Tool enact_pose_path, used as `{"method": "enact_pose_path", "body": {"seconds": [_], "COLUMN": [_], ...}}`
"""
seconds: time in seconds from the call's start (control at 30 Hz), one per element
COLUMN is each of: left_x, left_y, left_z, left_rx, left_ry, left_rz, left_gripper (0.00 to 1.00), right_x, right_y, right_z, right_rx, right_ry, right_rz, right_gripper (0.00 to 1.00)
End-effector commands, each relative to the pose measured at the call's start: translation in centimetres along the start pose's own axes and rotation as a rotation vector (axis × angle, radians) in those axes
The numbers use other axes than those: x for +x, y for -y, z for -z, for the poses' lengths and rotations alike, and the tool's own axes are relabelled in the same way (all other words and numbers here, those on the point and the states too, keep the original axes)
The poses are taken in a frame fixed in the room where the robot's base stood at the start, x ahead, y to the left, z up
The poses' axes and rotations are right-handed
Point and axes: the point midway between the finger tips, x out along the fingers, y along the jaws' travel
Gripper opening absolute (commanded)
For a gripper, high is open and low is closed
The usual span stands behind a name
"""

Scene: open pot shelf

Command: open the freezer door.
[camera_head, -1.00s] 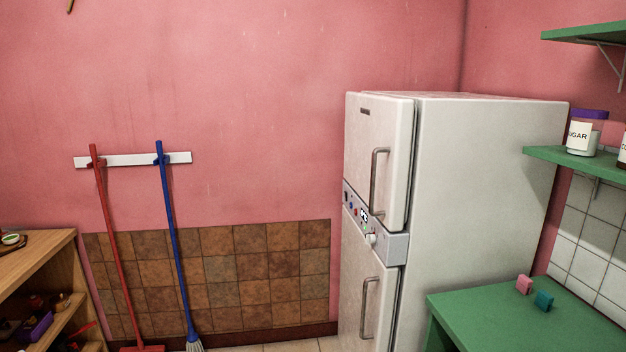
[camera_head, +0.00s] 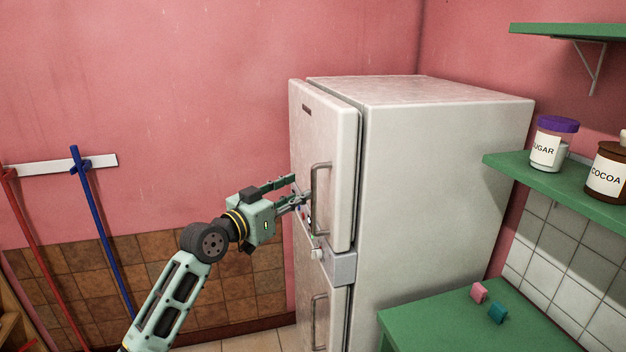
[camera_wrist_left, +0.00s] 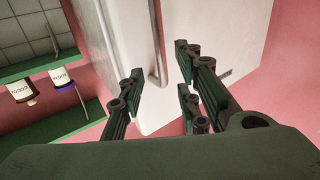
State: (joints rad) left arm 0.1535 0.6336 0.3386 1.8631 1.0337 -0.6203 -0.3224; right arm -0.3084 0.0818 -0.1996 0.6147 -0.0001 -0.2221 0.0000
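The white fridge (camera_head: 440,180) stands against the pink wall. Its upper door (camera_head: 330,130) has a vertical metal handle (camera_head: 315,200), and a dark seam runs between this door and the body. The lower door has its own handle (camera_head: 314,322). My left gripper (camera_head: 296,190) is open and empty at the upper door's handle, on its left side in the head view. In the left wrist view, the handle (camera_wrist_left: 157,50) appears between the spread fingers (camera_wrist_left: 160,76). I cannot tell whether they touch it. My right gripper is not in view.
A control panel with a knob (camera_head: 317,254) sits between the doors. A green counter (camera_head: 440,325) with pink and teal blocks stands right of the fridge, below a green shelf (camera_head: 560,190) with jars. A red broom and blue mop (camera_head: 100,230) hang at left.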

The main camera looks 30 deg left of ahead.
Motion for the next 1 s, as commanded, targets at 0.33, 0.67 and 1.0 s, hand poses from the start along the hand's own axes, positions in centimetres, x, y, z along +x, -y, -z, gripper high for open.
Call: {"method": "enact_pose_path", "body": {"seconds": [0.33,0.67,1.0], "left_x": [5.5,7.1,7.0], "left_y": [0.0,0.0,0.0], "left_z": [0.2,-0.2,-0.2], "left_rx": [-0.005,-0.002,-0.002], "left_ry": [0.001,0.002,0.002], "left_rz": [0.001,0.001,0.001], "left_gripper": [0.31,0.31,0.14], "right_x": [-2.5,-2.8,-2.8], "right_y": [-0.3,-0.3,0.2], "right_z": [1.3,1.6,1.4], "right_rx": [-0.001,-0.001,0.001], "right_ry": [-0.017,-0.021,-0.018], "right_rz": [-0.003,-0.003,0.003], "right_gripper": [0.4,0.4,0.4]}}
